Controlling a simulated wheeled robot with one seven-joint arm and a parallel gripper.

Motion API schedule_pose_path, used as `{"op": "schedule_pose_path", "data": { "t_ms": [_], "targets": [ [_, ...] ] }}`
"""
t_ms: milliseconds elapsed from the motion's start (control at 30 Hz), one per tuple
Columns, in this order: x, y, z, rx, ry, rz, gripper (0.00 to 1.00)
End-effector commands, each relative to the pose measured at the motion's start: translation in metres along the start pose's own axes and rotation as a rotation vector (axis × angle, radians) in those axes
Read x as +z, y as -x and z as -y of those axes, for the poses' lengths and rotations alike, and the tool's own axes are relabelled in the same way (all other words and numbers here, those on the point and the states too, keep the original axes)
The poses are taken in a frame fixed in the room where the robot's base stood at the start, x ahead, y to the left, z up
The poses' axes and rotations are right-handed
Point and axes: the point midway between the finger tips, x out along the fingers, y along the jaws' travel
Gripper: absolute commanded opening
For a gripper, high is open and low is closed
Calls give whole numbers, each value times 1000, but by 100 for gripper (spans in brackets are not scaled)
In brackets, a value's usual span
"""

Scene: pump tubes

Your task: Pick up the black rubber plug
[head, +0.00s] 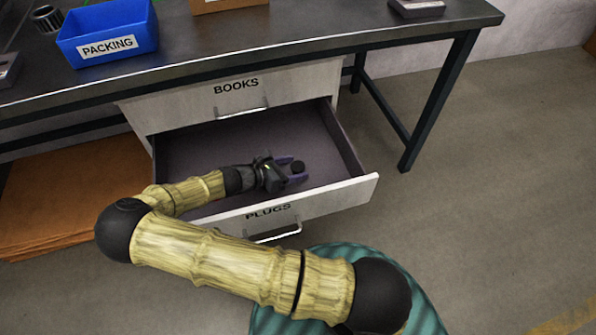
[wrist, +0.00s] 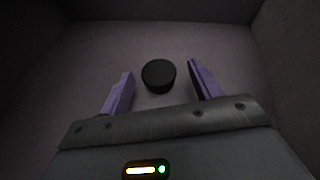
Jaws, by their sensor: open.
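The black rubber plug (wrist: 158,75) is a short, round black piece on the floor of the open drawer labelled PLUGS (head: 345,199). In the head view the plug (head: 298,166) shows at my fingertips. My gripper (wrist: 160,80) has purple fingers and is open. In the wrist view the plug lies between the two fingers, near their tips, with a gap on each side. In the head view my gripper (head: 293,170) reaches down inside the drawer. I cannot tell its exact height above the drawer floor.
Drawer walls surround my gripper, with bare floor around it. A shut drawer labelled BOOKS (head: 180,106) is above. The workbench (head: 330,38) carries a blue PACKING bin (head: 125,50). Flat cardboard (head: 60,190) lies at the left. Open floor (head: 500,170) is at the right.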

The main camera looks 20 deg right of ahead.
Motion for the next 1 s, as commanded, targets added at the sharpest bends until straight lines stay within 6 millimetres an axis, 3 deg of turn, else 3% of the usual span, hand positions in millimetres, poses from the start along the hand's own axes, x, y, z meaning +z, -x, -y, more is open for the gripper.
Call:
{"op": "schedule_pose_path", "data": {
  "t_ms": [100, 600, 633, 867, 1000],
  "targets": [
    [-1, -9, 0, 0, 1, 1, 63],
    [1, -9, 0, 0, 0, 0, 63],
    [1, -9, 0, 0, 0, 0, 61],
    [1, -9, 0, -1, 0, -1, 16],
    [1, -9, 0, -1, 0, -1, 15]
  ]
}}
